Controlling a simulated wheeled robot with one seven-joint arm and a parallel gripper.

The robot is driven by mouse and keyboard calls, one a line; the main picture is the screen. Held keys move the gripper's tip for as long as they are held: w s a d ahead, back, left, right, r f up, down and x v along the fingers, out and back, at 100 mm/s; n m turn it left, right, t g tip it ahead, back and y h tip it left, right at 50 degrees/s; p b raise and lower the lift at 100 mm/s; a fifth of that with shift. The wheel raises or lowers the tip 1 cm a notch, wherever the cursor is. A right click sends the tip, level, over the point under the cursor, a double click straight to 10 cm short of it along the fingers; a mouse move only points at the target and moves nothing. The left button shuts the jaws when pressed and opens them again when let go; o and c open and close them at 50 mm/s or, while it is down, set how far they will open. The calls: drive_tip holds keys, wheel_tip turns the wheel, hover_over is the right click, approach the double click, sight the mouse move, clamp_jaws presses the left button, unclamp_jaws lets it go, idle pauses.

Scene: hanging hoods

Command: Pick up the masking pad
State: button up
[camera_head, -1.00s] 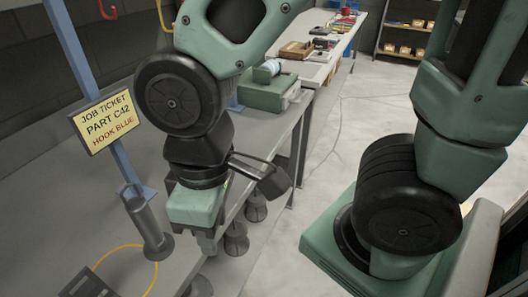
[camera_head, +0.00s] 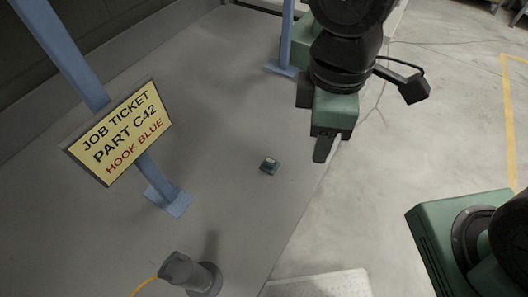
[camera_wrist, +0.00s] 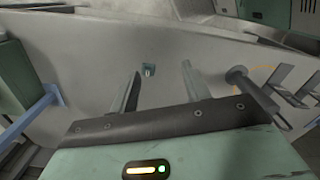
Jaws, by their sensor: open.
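A small dark green pad with a pale patch on top (camera_head: 269,166), which looks like the masking pad, lies flat on the grey bench top (camera_head: 225,130). It also shows in the wrist view (camera_wrist: 149,70), beyond my fingertips and between their lines. My gripper (camera_head: 323,150) is above the bench near its right edge, up and to the right of the pad in the head view. In the wrist view my gripper (camera_wrist: 160,82) has its two fingers apart with nothing between them. The gripper does not touch the pad.
A yellow job ticket sign (camera_head: 122,133) reading "PART C42, HOOK BLUE" hangs by a blue post with a foot (camera_head: 167,199) on the bench. A grey cylindrical device (camera_head: 190,274) with an orange cable stands at the front. The bench around the pad is clear.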

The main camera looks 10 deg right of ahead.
drive_tip(key=w+a+n+p, duration=0.1)
drive_tip(key=w+a+n, duration=0.55)
drive_tip(key=n, duration=0.65)
drive_tip(key=b, duration=0.2)
hover_over(270, 161)
drive_tip(key=shift+n, duration=0.4)
drive_tip(key=f, duration=1.2)
drive_tip(key=shift+w+d+f, duration=0.2)
drive_tip(key=shift+d+f, duration=0.15)
drive_tip(key=f, duration=0.4)
drive_tip(key=shift+s+a, duration=0.2)
drive_tip(key=shift+a, duration=0.15)
drive_tip(key=shift+f, duration=0.6)
clamp_jaws()
